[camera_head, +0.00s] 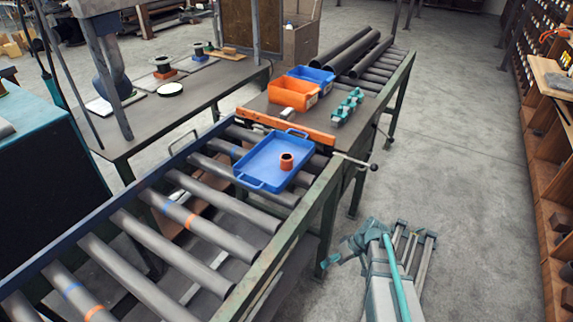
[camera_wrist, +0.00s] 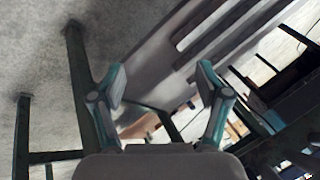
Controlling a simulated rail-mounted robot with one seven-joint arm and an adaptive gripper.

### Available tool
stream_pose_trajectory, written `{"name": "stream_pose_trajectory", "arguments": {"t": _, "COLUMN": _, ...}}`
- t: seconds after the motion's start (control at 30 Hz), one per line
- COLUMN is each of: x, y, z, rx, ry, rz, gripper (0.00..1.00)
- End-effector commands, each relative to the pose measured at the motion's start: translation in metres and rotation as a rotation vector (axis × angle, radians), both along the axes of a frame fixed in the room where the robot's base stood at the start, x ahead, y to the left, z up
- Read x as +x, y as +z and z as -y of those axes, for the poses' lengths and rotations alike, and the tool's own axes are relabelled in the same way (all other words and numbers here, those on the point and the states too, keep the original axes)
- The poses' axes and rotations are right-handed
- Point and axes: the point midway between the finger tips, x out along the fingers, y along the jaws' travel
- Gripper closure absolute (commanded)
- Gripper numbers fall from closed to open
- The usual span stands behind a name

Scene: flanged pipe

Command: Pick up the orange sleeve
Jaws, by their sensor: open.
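The orange sleeve (camera_head: 287,161) is a short ring with a dark bore. It stands upright in the blue tray (camera_head: 262,169), right of the tray's middle, in the head view. The tray rests on the roller conveyor. My gripper (camera_wrist: 161,84) is open in the wrist view, its two teal and grey fingers apart with nothing held between them. My arm shows at the bottom right of the head view, beside the conveyor and apart from the sleeve. I cannot make out the sleeve in the wrist view.
An orange bar (camera_head: 286,127) crosses behind the tray. Beyond it are an orange bin (camera_head: 292,94), a blue bin (camera_head: 313,75) and teal parts (camera_head: 347,106). Conveyor side rail (camera_head: 270,252) lies between my arm and the rollers. Open floor (camera_head: 460,130) extends right, towards shelves (camera_head: 545,200).

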Motion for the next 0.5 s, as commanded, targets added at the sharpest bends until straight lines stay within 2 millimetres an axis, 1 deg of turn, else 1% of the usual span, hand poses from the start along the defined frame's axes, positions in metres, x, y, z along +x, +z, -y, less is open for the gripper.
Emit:
{"name": "stream_pose_trajectory", "arguments": {"t": 0.03, "x": 0.029, "y": 0.021, "z": 0.002, "rx": 0.029, "ry": 0.024, "rz": 0.068, "gripper": 0.24}}
{"name": "stream_pose_trajectory", "arguments": {"t": 0.07, "x": 0.042, "y": 0.033, "z": 0.003, "rx": 0.046, "ry": 0.042, "rz": 0.106, "gripper": 0.24}}
{"name": "stream_pose_trajectory", "arguments": {"t": 0.1, "x": 0.059, "y": 0.05, "z": 0.004, "rx": 0.067, "ry": 0.065, "rz": 0.16, "gripper": 0.24}}
{"name": "stream_pose_trajectory", "arguments": {"t": 0.17, "x": 0.083, "y": 0.078, "z": 0.005, "rx": 0.098, "ry": 0.101, "rz": 0.24, "gripper": 0.24}}
{"name": "stream_pose_trajectory", "arguments": {"t": 0.2, "x": 0.098, "y": 0.097, "z": 0.006, "rx": 0.118, "ry": 0.125, "rz": 0.295, "gripper": 0.24}}
{"name": "stream_pose_trajectory", "arguments": {"t": 0.27, "x": 0.12, "y": 0.127, "z": 0.009, "rx": 0.142, "ry": 0.162, "rz": 0.378, "gripper": 0.24}}
{"name": "stream_pose_trajectory", "arguments": {"t": 0.3, "x": 0.133, "y": 0.148, "z": 0.011, "rx": 0.157, "ry": 0.187, "rz": 0.434, "gripper": 0.24}}
{"name": "stream_pose_trajectory", "arguments": {"t": 0.37, "x": 0.15, "y": 0.178, "z": 0.013, "rx": 0.174, "ry": 0.224, "rz": 0.514, "gripper": 0.24}}
{"name": "stream_pose_trajectory", "arguments": {"t": 0.4, "x": 0.161, "y": 0.197, "z": 0.015, "rx": 0.185, "ry": 0.246, "rz": 0.567, "gripper": 0.24}}
{"name": "stream_pose_trajectory", "arguments": {"t": 0.47, "x": 0.174, "y": 0.226, "z": 0.017, "rx": 0.199, "ry": 0.28, "rz": 0.64, "gripper": 0.24}}
{"name": "stream_pose_trajectory", "arguments": {"t": 0.5, "x": 0.182, "y": 0.246, "z": 0.018, "rx": 0.208, "ry": 0.303, "rz": 0.688, "gripper": 0.24}}
